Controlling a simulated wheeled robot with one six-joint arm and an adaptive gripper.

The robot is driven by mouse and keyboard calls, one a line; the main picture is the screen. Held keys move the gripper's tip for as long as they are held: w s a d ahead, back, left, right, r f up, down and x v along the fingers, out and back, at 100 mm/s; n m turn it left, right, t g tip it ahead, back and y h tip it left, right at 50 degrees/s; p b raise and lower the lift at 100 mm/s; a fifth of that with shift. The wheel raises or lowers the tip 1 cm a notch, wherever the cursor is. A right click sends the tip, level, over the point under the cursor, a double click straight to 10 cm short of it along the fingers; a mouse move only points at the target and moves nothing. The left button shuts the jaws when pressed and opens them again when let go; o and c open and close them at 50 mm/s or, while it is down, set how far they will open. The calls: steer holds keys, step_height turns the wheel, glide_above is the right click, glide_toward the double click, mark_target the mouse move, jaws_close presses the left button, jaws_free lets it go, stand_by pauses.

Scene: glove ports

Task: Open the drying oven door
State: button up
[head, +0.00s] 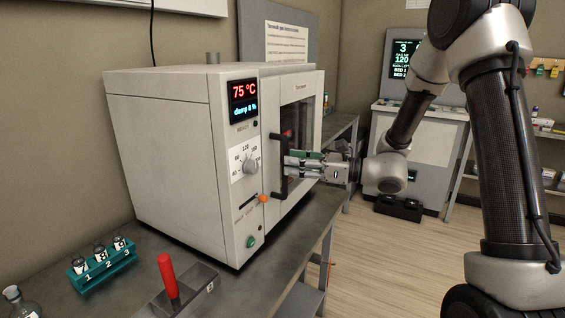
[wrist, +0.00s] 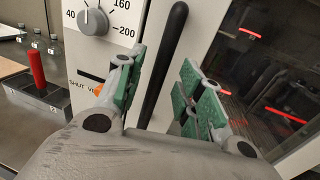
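The drying oven (head: 175,150) is a white box on the bench in the head view. Its door (head: 301,92), with a dark window, is on the right of its front and looks shut. The black vertical door handle (head: 275,153) is at the door's left edge. My gripper (head: 290,163) is at the handle, reaching in from the right. In the wrist view, the handle (wrist: 166,62) stands between my two green-padded fingers, with a gap visible on each side. The gripper is open around it. Whether a pad touches the handle cannot be told.
A dial (head: 250,166), an orange vent slider (head: 263,199) and a green button (head: 251,241) sit left of the door. A teal vial rack (head: 102,262) and a red-handled lever (head: 168,278) stand on the bench in front. Floor (head: 400,260) to the right is clear.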

steer(key=shift+x, duration=1.7)
jaws_close()
